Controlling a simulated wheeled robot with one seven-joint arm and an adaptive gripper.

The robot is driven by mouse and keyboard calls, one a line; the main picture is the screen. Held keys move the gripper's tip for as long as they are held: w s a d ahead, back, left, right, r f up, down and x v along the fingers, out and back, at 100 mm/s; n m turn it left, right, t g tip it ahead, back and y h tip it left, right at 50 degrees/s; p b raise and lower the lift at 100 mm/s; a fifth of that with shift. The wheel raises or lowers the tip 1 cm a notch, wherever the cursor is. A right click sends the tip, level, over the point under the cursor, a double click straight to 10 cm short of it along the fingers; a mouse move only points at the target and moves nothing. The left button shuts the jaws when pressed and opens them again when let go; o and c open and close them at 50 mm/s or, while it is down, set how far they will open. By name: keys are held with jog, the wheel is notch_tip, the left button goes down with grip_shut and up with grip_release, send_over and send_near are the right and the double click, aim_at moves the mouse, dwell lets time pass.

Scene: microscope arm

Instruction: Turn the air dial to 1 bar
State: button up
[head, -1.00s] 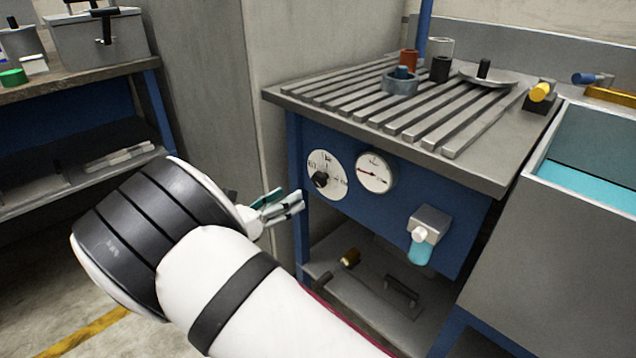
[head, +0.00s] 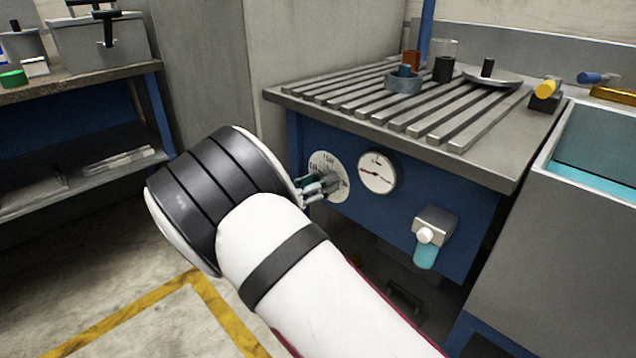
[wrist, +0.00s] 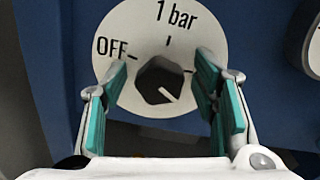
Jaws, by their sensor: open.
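The air dial's white plate (wrist: 125,35) fills the wrist view's upper middle, with OFF at left, "1 bar" at top and another tick at right. Its black faceted knob (wrist: 158,84) has a white line pointing to the lower right, away from the 1 bar tick. My gripper (wrist: 155,74) is open, its teal-padded fingers either side of the knob with gaps showing. In the head view my gripper (head: 328,184) is at the dial plate (head: 341,172) and hides the knob.
A round gauge (head: 376,172) with a red needle sits just right of the dial on the blue panel. A valve with a teal outlet (head: 428,238) is lower right. The slatted metal top (head: 400,105) overhangs the panel.

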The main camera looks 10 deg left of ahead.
jog(key=c, duration=1.2)
jog(key=shift+m, duration=0.4)
jog(key=m, duration=0.7)
jog(key=shift+s+f+m+b, duration=0.1)
jog(key=shift+m+b, duration=0.2)
jog(key=shift+b, duration=0.05)
jog(key=m+b, duration=0.1)
jog(key=m, duration=0.2)
jog(key=shift+d+f+m, duration=0.1)
jog(key=shift+m, duration=0.2)
jog(key=shift+m+b, duration=1.1)
jog(key=shift+m, duration=0.7)
